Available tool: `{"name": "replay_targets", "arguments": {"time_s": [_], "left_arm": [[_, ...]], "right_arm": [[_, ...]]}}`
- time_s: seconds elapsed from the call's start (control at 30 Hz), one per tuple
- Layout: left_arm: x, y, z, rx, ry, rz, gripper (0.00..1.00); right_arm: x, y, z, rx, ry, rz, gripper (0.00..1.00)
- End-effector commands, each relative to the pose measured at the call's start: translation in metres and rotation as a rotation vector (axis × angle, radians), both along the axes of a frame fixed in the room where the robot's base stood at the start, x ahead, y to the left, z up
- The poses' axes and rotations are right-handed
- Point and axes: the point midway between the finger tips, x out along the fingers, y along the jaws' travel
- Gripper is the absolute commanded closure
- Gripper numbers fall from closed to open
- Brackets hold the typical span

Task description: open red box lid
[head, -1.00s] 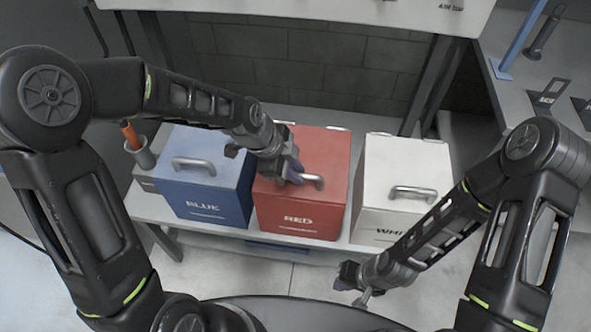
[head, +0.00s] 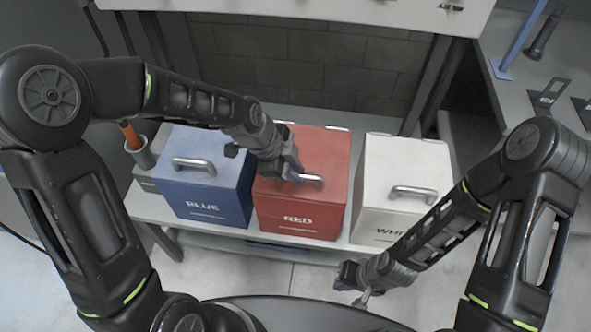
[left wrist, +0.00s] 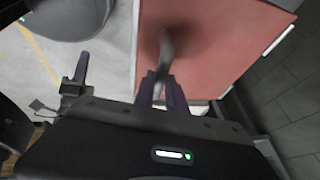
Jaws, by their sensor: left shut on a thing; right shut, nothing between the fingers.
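The red box (head: 297,212) stands between the blue and white boxes with its lid (head: 322,147) down. The lid also shows in the left wrist view (left wrist: 215,45). A silver handle (head: 314,182) is on top of the lid. My left gripper (head: 294,176) is at the handle's left part, shut on it. In the left wrist view, the handle (left wrist: 165,50) runs into the purple fingers of the left gripper (left wrist: 163,88). My right gripper (head: 352,287) is shut and empty, low in front of the white box and apart from it.
The blue box (head: 205,200) stands left of the red box and the white box (head: 405,165) right of it, all on a low bench (head: 150,207). A grey holder with an orange handle (head: 133,138) is at the left. A side table (head: 535,75) is at the right.

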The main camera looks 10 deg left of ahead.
Motion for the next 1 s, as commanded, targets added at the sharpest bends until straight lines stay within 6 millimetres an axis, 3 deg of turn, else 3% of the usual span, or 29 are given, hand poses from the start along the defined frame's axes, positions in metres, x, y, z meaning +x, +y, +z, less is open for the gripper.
{"name": "replay_targets", "arguments": {"time_s": [0.37,0.63,1.0], "left_arm": [[0.005,0.0,0.013,0.0,-0.004,0.002,1.0],[0.022,0.001,0.045,-0.001,-0.01,0.003,1.0],[0.06,0.001,0.091,-0.001,-0.013,0.006,1.0]], "right_arm": [[0.0,0.0,0.002,0.0,0.0,0.0,1.0],[-0.001,0.0,0.005,-0.001,0.001,-0.001,1.0],[-0.001,-0.001,0.009,-0.002,0.004,-0.001,1.0]]}}
